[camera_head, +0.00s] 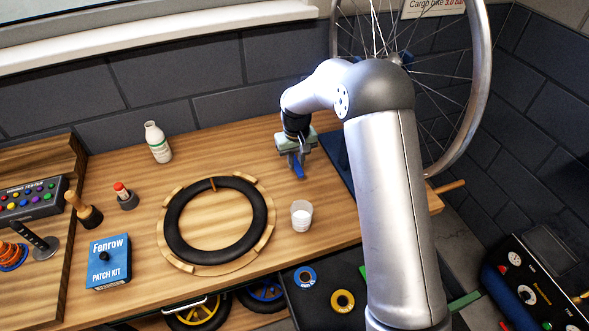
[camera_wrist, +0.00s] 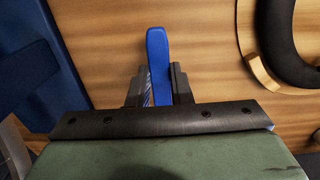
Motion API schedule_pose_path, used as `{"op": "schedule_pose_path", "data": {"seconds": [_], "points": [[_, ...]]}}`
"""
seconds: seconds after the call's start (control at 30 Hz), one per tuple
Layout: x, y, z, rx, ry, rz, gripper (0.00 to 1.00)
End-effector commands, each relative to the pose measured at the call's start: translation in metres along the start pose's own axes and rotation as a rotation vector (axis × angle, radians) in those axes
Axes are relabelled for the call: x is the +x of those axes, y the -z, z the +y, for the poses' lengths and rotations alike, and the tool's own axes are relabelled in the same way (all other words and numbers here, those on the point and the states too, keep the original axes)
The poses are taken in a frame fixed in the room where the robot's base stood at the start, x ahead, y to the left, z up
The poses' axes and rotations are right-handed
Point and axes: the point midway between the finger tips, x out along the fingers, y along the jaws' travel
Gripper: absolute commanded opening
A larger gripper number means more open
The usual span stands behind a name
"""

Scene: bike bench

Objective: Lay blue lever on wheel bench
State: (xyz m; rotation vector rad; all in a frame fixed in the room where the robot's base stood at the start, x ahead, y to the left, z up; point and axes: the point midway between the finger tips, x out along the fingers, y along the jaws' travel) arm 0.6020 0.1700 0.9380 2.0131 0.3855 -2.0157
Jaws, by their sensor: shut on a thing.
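My gripper (camera_head: 297,160) is shut on the blue lever (camera_wrist: 157,62), which stands between the two dark fingers in the wrist view. In the head view the lever (camera_head: 299,171) shows as a small blue piece below the fingers, over the right part of the wooden wheel bench (camera_head: 240,142). The wrist view shows bare wood (camera_wrist: 205,50) around the lever. I cannot tell whether the lever touches the bench top.
A black tyre on a wooden ring (camera_head: 172,248) lies left of my gripper. A small white cup (camera_head: 301,216) stands in front. A dark blue mat (camera_head: 337,158) lies to the right. A white bottle (camera_head: 157,143) and a blue patch kit box (camera_head: 109,262) stand further left.

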Motion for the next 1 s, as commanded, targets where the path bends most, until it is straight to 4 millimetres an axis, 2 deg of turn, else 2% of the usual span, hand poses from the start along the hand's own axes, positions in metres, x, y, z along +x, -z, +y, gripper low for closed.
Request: {"op": "schedule_pose_path", "data": {"seconds": [0.23, 0.43, 0.83, 0.87, 0.9, 1.0], "points": [[0.015, 0.013, 0.001, 0.000, 0.000, 0.001, 0.00], [0.043, 0.012, 0.001, 0.000, 0.001, 0.000, 0.00], [0.049, 0.012, 0.001, 0.000, 0.000, 0.001, 0.00], [0.047, 0.012, 0.001, 0.000, 0.000, 0.001, 0.27], [0.047, 0.012, 0.001, 0.000, 0.000, 0.001, 0.38], [0.047, 0.012, 0.001, 0.000, 0.000, 0.001, 0.41]]}}
